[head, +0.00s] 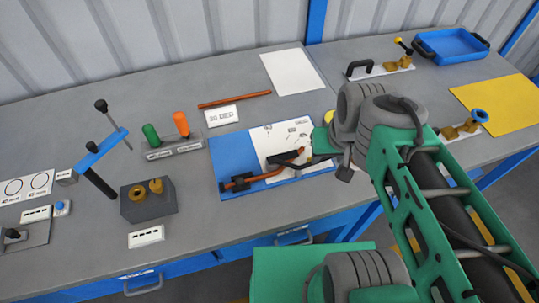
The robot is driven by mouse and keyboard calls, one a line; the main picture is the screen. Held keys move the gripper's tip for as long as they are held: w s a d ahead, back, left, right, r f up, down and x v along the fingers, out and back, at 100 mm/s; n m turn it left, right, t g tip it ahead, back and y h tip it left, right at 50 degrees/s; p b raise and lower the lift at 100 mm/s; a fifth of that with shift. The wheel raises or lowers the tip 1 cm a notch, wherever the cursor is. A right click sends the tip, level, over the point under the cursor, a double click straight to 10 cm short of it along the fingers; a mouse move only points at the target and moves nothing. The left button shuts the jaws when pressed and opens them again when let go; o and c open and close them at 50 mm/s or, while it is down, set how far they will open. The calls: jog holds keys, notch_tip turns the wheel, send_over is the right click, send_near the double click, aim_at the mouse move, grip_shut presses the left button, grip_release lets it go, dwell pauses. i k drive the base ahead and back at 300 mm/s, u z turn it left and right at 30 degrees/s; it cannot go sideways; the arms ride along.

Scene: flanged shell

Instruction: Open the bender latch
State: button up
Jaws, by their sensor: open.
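The bender is a copper-coloured bar (262,177) on a blue and white board (228,150) in the middle of the bench. A dark block (237,183) sits at the bar's left end. I cannot tell for certain which part is the latch. My gripper (306,160) is over the right part of the board, close to the bar's right end, and open. My wrist hides much of it, so I cannot tell whether it touches the bar. A small yellow part shows beside it.
Left of the board stand green (151,136) and orange (181,124) handles, a dark block with brass fittings (148,203) and a blue-topped stand (100,150). A copper rod (235,99) lies behind. A blue tray (452,45) and yellow sheet (500,103) are at right.

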aim_at(241, 185)
jog(key=k, duration=1.3)
jog(key=u, duration=0.25)
jog(key=i, duration=0.75)
jog(key=u, duration=1)
jog(key=i, duration=0.4)
jog(key=u, duration=0.4)
